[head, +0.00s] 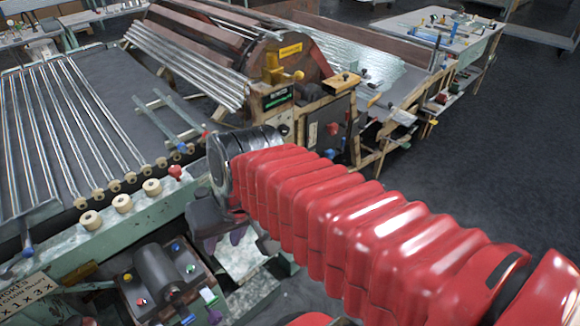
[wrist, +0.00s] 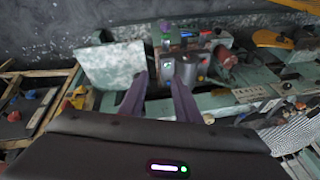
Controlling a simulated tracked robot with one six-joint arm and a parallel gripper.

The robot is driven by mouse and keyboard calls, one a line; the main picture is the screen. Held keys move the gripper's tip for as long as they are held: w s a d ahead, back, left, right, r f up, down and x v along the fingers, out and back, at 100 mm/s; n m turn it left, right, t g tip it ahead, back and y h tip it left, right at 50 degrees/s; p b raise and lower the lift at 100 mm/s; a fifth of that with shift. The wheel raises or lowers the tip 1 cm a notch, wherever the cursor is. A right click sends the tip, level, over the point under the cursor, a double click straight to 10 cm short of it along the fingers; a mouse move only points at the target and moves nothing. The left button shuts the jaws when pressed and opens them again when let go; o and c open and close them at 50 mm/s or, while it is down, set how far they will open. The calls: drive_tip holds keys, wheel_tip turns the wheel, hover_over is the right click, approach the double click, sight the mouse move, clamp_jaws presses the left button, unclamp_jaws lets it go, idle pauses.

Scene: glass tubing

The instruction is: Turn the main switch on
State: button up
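I cannot tell for sure which part is the main switch. A dark box with a rounded cylinder and several coloured knobs (head: 157,272) stands at the lower left in the head view, and a grey rounded unit (wrist: 187,68) shows just beyond the fingertips in the wrist view. A dark panel with a red knob (head: 331,129) is on the machine's end, behind my arm. My gripper (head: 226,243) points down beside the green bench, right of the dark box. In the wrist view its purple fingers (wrist: 160,84) are apart with nothing between them.
The green bench (head: 130,226) carries several pale rollers and a rack of glass tubes (head: 75,120). A wooden drum machine (head: 285,60) stands behind. A pale mottled plate (wrist: 112,66) lies left of the fingers. Dark open floor (head: 470,170) is at the right.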

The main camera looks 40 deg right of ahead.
drive_tip(key=w+d+f+m+t+y, duration=0.2)
drive_tip(key=w+d+f+m+y, duration=0.3)
drive_tip(key=w+m, duration=0.3)
drive_tip(key=w+d+f+m+t+y, duration=0.2)
drive_tip(key=w+d+f+m+y, duration=0.3)
drive_tip(key=m, duration=0.4)
drive_tip(key=s+d+f+m+t+h, duration=0.1)
drive_tip(key=d+f+m+t+h, duration=0.2)
drive_tip(key=d, duration=0.6)
drive_tip(key=s+d+f+m+t+h, duration=0.1)
drive_tip(key=d+f+m+t+h, duration=0.2)
drive_tip(key=d+m, duration=0.5)
drive_tip(key=s+d+f+m+t+h, duration=0.1)
drive_tip(key=d+f+m+t+h, duration=0.3)
drive_tip(key=d, duration=0.7)
drive_tip(key=shift+f+m+h, duration=0.5)
drive_tip(key=shift+m, duration=0.2)
drive_tip(key=w, duration=1.4)
drive_tip(key=shift+a, duration=0.15)
